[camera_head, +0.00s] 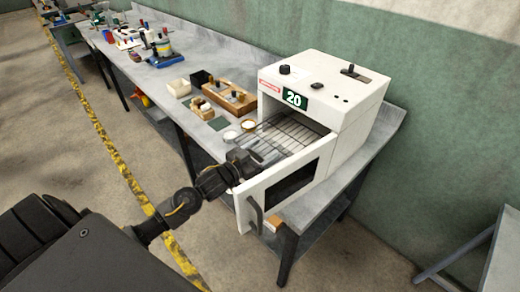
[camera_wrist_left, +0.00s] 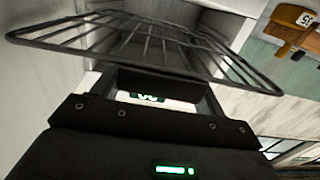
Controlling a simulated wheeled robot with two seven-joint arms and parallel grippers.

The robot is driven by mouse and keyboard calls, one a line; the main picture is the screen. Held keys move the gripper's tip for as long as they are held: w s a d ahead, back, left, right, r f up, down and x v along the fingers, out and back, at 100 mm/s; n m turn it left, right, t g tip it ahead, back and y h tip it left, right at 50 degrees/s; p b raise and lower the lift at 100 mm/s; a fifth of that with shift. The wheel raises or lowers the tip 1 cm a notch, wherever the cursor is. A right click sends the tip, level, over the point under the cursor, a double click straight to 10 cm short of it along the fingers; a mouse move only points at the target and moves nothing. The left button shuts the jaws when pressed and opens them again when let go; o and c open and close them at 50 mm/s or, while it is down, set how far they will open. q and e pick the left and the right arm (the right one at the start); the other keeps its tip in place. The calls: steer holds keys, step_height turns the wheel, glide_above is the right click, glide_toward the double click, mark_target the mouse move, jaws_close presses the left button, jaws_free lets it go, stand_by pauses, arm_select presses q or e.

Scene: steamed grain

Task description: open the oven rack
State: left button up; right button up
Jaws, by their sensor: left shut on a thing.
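The white oven (camera_head: 325,85) stands on the grey bench with its front door (camera_head: 290,185) swung open. The wire oven rack (camera_head: 284,133) sticks out of the oven mouth. My left gripper (camera_head: 258,156) is at the rack's outer front edge and is shut on it. In the left wrist view the rack (camera_wrist_left: 150,38) spans the upper part, right beyond the dark gripper (camera_wrist_left: 160,85). The exact contact of the fingers is hidden. My right gripper is not in view.
The open door and its dark handle (camera_head: 255,214) stand close to my left arm. Left of the oven are small white dishes (camera_head: 239,130) and a wooden tray (camera_head: 230,97) on the bench. The floor in front is clear.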

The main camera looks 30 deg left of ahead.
arm_select(q)
steer(key=o, duration=1.4)
steer(key=shift+s, duration=0.1)
steer(key=shift+s+a+f, duration=0.1)
steer(key=shift+s, duration=0.25)
steer(key=shift+b+v, duration=1.4)
steer(key=shift+v, duration=3.7)
steer(key=shift+w, duration=0.1)
